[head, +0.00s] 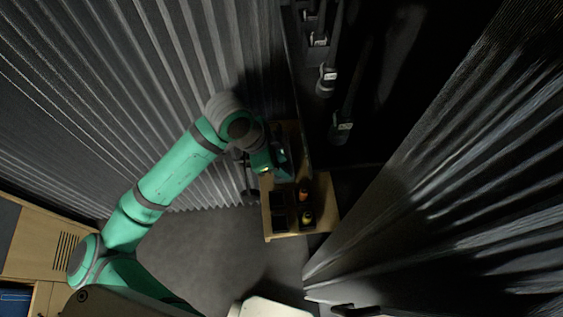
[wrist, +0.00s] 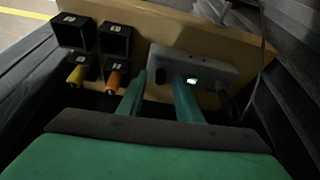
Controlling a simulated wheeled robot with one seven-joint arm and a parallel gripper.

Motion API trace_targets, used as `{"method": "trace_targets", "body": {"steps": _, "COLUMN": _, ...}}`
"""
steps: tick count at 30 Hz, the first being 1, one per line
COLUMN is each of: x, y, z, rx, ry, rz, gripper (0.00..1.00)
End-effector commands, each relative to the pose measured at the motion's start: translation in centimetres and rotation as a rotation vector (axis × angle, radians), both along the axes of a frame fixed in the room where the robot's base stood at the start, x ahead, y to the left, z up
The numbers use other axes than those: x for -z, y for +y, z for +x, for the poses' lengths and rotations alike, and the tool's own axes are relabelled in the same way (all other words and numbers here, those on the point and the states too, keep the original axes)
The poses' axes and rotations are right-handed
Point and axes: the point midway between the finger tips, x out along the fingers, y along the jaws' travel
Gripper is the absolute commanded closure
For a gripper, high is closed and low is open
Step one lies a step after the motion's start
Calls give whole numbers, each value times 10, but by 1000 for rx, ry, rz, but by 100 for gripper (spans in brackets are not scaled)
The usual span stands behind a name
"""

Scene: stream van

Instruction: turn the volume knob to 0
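A grey box (wrist: 215,68) is mounted on a wooden board in the wrist view. It carries a small black knob (wrist: 160,75) and a lit display (wrist: 192,81) whose reading is too small to make out. My gripper (wrist: 159,80) is open, with its two green fingers apart. The knob shows in the gap between the fingertips; I cannot tell whether either finger touches it. In the head view my gripper (head: 268,161) is at the upper part of the board, and the arm and gripper hide most of the grey box.
Left of the grey box are a yellow knob-like part (wrist: 77,74), an orange one (wrist: 115,80) and black square holders (wrist: 72,31). A dark cylindrical part (wrist: 228,101) and a cable are at the right. The wooden board (head: 270,225) stands between corrugated walls.

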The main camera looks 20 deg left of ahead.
Motion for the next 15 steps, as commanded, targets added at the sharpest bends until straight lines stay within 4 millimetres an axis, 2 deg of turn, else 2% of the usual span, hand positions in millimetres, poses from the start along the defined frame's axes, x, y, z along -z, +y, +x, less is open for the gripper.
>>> {"method": "trace_targets", "body": {"steps": 9, "x": 2, "y": 1, "z": 0, "rx": -2, "ry": 0, "rz": 0, "gripper": 68}}
{"method": "trace_targets", "body": {"steps": 13, "x": 2, "y": -1, "z": 1, "rx": 0, "ry": 0, "rz": 0, "gripper": 99}}
{"method": "trace_targets", "body": {"steps": 15, "x": 2, "y": -2, "z": 1, "rx": 1, "ry": 0, "rz": 0, "gripper": 100}}
